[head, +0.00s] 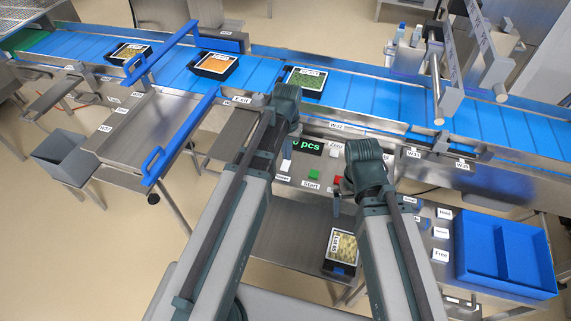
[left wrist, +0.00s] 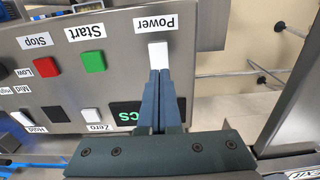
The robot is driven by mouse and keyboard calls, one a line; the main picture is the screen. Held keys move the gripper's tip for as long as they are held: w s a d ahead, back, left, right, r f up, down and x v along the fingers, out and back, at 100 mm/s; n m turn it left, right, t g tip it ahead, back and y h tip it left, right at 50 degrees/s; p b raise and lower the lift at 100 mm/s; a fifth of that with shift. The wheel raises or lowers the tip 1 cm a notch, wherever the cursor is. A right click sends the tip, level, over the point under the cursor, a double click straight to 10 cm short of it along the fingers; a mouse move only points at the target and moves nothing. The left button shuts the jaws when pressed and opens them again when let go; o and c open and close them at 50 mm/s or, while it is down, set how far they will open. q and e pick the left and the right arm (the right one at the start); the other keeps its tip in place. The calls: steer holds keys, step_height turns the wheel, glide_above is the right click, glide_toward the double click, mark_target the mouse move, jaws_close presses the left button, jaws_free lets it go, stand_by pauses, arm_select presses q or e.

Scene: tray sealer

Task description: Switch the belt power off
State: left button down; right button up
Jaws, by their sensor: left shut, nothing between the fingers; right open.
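The control panel (left wrist: 60,85) fills the left of the left wrist view, upside down. A white switch (left wrist: 158,52) sits beside the "Power" label (left wrist: 154,22); the white switch also shows in the head view (head: 286,166). My left gripper (left wrist: 158,75) is shut and empty, its fingertips at the white switch's edge; I cannot tell whether they touch. In the head view its fingers (head: 289,148) are just above the switch, partly hidden by the arm. My right gripper (head: 335,205) is open, at the panel's right front, low beside the red button.
The green Start button (left wrist: 93,62) and red Stop button (left wrist: 43,66) are close by. The blue belt (head: 360,95) carries several filled trays behind the panel. A packed tray (head: 341,270) stands in front. A blue bin (head: 505,262) is at right.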

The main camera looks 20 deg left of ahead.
mark_target(287, 162)
arm_select(q)
steer(key=shift+f+b, duration=0.85)
arm_select(e)
steer(key=shift+f, duration=0.9)
arm_select(q)
steer(key=shift+r, duration=0.1)
arm_select(e)
steer(key=shift+r, duration=0.1)
arm_select(q)
step_height(287, 162, up, 7)
steer(key=p, duration=0.7)
arm_select(e)
step_height(287, 162, up, 7)
arm_select(q)
steer(key=s+d+f+m+y+b, duration=0.1)
steer(key=s+d+m, duration=0.2)
steer(key=s+d, duration=0.7)
steer(key=s, duration=0.4)
steer(key=shift+s+d+f, duration=0.15)
steer(key=shift+d+f, duration=0.1)
arm_select(e)
steer(key=shift+f, duration=0.8)
steer(key=shift+c, duration=0.2)
